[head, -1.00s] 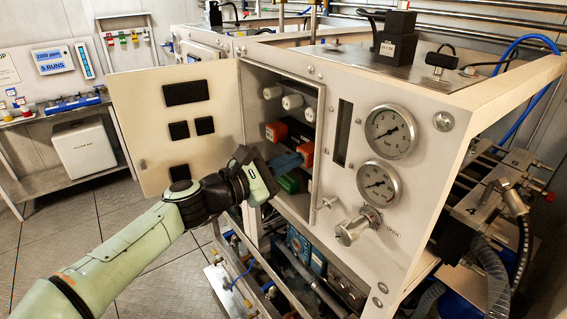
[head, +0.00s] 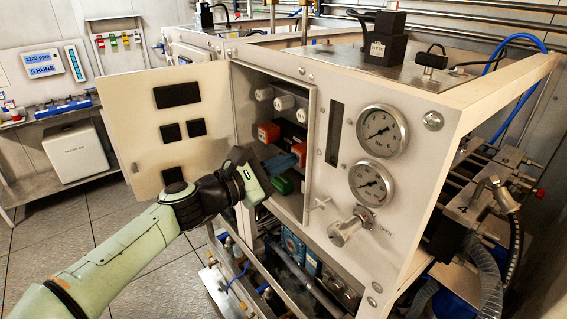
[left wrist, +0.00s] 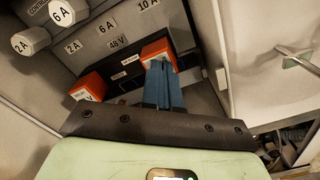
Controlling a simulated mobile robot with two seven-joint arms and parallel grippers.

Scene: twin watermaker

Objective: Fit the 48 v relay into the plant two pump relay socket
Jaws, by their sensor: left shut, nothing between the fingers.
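My left gripper (head: 281,163) reaches into the open cabinet with its blue fingers shut and nothing between them. In the left wrist view the fingertips (left wrist: 160,66) are right at the front of an orange relay (left wrist: 156,48); I cannot tell whether they touch it. This relay sits at the right end of a black socket strip (left wrist: 125,80), and it also shows in the head view (head: 300,150). A second orange relay (left wrist: 90,88) sits at the left of the strip and also shows in the head view (head: 268,133). Which is the 48 V one cannot be told. My right gripper is out of view.
The cabinet door (head: 150,125) stands open to the left. White fuse holders (head: 284,102) are above the relays, and a green block (head: 285,183) is below. Gauges (head: 382,130) and a valve handle (head: 350,228) are on the panel to the right.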

